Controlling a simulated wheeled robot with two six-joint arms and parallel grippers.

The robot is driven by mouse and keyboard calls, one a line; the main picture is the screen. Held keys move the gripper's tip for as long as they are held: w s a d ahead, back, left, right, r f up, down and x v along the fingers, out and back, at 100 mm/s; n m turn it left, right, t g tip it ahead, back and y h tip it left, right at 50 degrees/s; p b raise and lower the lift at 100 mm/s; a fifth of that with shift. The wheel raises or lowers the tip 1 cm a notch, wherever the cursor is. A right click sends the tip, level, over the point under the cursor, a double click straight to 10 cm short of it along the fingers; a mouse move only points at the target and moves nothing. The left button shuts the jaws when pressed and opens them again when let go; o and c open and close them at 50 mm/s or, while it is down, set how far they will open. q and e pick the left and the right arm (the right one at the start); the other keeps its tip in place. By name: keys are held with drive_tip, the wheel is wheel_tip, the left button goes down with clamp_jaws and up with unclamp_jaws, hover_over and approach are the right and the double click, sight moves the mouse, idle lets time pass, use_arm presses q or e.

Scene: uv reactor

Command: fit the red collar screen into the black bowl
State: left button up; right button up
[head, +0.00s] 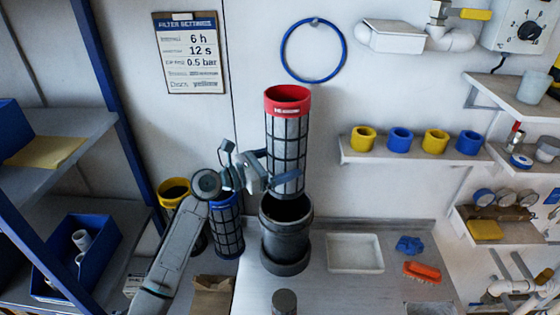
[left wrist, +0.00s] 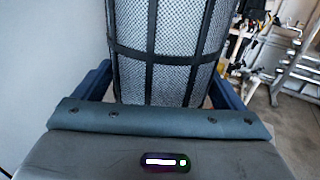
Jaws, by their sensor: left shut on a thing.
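The red collar screen (head: 288,135) is a tall grey mesh cylinder with black ribs and a red collar at its top. It stands upright in the air, held by my left gripper (head: 268,172) low on its mesh. The left wrist view shows the mesh (left wrist: 165,55) between the two blue fingers (left wrist: 162,88). The black bowl (head: 286,243) stands open on the bench below. The screen's lower end is over the back of the bowl's mouth; I cannot tell whether it is inside the rim. My right gripper is not in view.
A blue collar screen (head: 227,228) and a yellow collar screen (head: 174,190) stand left of the bowl, close to my left arm. A white tray (head: 354,253), a blue knob (head: 409,245) and an orange brush (head: 422,272) lie to the right. A shelf (head: 410,157) holds yellow and blue rings.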

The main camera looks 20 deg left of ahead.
use_arm(q)
drive_tip(key=shift+w+f, duration=0.1)
drive_tip(key=shift+f, duration=0.75)
drive_tip(key=shift+f+b, duration=0.35)
drive_tip(key=shift+b, duration=0.15)
drive_tip(key=shift+f, duration=0.4)
drive_tip(key=shift+f+b, duration=0.8)
drive_tip(key=shift+f, duration=0.5)
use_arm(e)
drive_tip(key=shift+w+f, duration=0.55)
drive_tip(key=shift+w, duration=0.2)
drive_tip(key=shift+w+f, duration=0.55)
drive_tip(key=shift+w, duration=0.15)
use_arm(q)
drive_tip(key=shift+r+p, duration=0.1)
drive_tip(key=shift+p, duration=0.3)
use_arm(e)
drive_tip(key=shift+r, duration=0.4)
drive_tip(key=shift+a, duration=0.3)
use_arm(q)
drive_tip(key=shift+p, duration=0.4)
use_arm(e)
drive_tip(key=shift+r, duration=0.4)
